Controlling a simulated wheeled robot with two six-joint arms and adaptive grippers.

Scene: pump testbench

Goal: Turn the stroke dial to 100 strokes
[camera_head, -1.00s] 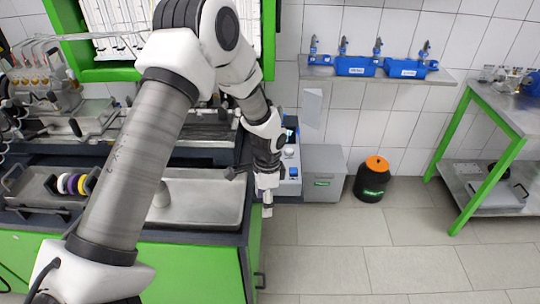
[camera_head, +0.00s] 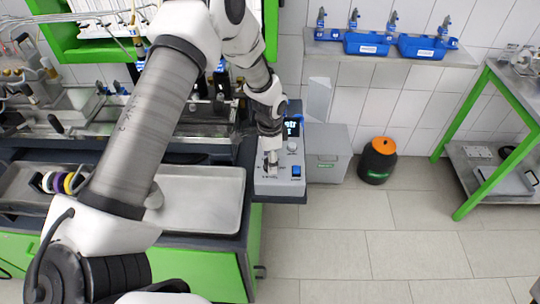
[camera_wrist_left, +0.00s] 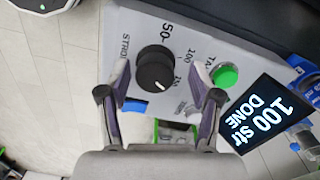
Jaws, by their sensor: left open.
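The stroke dial is a round black knob (camera_wrist_left: 155,69) on the light grey control box (camera_head: 277,187). Printed scale numbers, including 50 and 100, curve beside it. A small light mark shows at the knob's lower right edge. The dark display (camera_wrist_left: 265,118) reads "100 str DONE"; it also shows in the head view (camera_head: 291,127). My left gripper (camera_wrist_left: 159,78) is open, one finger on each side of the knob; whether they touch it I cannot tell. In the head view my left gripper (camera_head: 271,160) is over the box. My right gripper is out of view.
A green button (camera_wrist_left: 225,75) and a blue button (camera_wrist_left: 135,105) sit close to the fingers. A metal tray (camera_head: 205,198) lies left of the box. A grey bin (camera_head: 327,155) and an orange-lidded container (camera_head: 378,160) stand right. Floor ahead is clear.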

